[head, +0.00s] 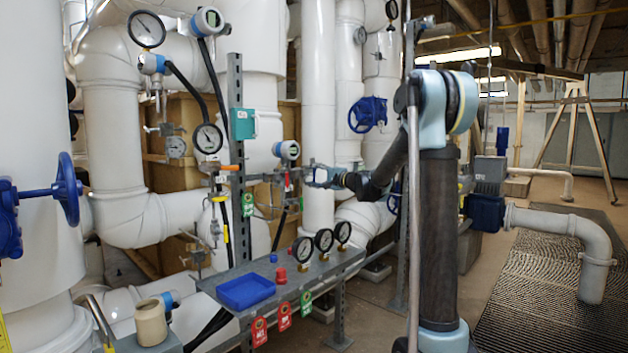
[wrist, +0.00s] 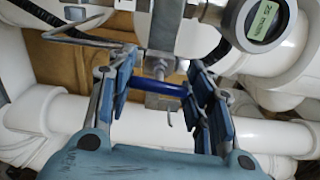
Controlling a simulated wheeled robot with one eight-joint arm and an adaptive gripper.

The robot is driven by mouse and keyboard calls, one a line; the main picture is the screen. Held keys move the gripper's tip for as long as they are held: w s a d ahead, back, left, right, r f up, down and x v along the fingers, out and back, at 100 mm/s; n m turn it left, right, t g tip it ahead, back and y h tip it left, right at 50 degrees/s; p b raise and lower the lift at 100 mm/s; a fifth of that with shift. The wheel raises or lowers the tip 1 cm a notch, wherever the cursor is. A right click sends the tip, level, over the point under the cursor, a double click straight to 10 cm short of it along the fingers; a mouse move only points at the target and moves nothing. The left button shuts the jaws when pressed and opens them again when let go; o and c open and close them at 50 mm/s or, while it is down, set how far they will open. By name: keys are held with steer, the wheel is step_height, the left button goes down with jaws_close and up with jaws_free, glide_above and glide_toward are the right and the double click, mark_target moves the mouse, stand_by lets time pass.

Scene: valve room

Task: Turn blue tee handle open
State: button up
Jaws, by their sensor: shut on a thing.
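The blue tee handle (wrist: 163,87) shows in the wrist view as a short bar lying crosswise below a metal valve fitting. My gripper (wrist: 161,80) has one finger at each end of the bar and is shut on it. The bar lies nearly level in that picture, tilted slightly down to the right. In the head view my gripper (head: 312,175) reaches left to the small instrument piping beside the white pipe. The handle cannot be made out there, hidden by the fingers.
A round transmitter with a display (wrist: 265,20) sits just above the right finger. A bent metal tube (wrist: 75,38) runs close to the left finger. In the head view, a grey bench (head: 290,278) with gauges and a blue tray (head: 246,291) stands below my gripper.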

steer(key=shift+s+f+n, duration=0.15)
steer(key=shift+n, duration=0.35)
steer(key=o, duration=1.1)
steer(key=shift+a, duration=0.1)
steer(key=shift+s+d, duration=0.25)
steer(key=shift+d, duration=0.3)
steer(key=v, duration=1)
steer(key=shift+s+d, duration=0.25)
